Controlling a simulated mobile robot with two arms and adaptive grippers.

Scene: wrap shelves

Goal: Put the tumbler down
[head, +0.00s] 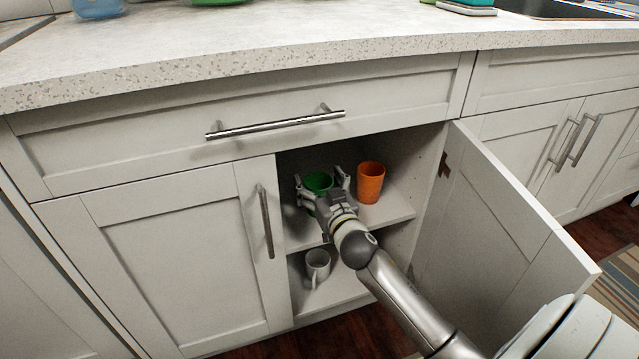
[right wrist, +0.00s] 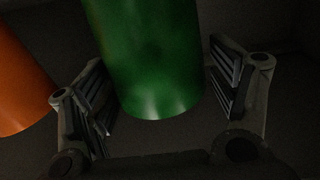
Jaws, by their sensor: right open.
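A green tumbler (head: 318,182) stands on the upper shelf inside the open cabinet. My right gripper (head: 323,182) is open around it, one finger on each side. In the right wrist view the green tumbler (right wrist: 148,60) is between the two open fingers (right wrist: 160,95), with a visible gap to the right finger; whether the left finger touches it I cannot tell. The gripper hides the tumbler's lower part in the head view. My left gripper is not in view.
An orange tumbler (head: 370,182) stands just right on the same shelf (head: 390,212). A white mug (head: 317,264) is on the lower shelf. The open cabinet door (head: 500,225) is right of my arm; the closed door (head: 170,260) is left. A countertop (head: 280,38) is above.

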